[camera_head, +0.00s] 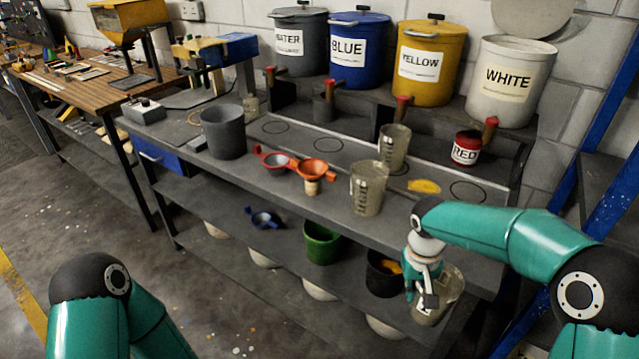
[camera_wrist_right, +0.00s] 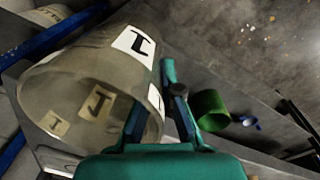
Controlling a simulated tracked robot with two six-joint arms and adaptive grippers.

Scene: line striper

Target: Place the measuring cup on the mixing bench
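A translucent measuring cup (camera_head: 447,291) with a white label hangs at the front right of the mixing bench (camera_head: 335,203), lower than its top. My right gripper (camera_head: 428,297) is at this cup's near side. In the right wrist view the cup (camera_wrist_right: 85,85) lies tilted, its open mouth toward the camera. The fingers of the right gripper (camera_wrist_right: 160,110) straddle its wall, one inside and one outside, and appear shut on it. My left gripper is out of view; only part of its arm shows at bottom left.
Two similar cups (camera_head: 368,188) (camera_head: 394,147), a grey pot (camera_head: 223,132), orange-handled strainers (camera_head: 313,170) and a red can (camera_head: 466,148) stand on the bench. Green (camera_head: 321,243) and black (camera_head: 383,272) pots sit on the lower shelf. A blue post (camera_head: 610,110) rises at right.

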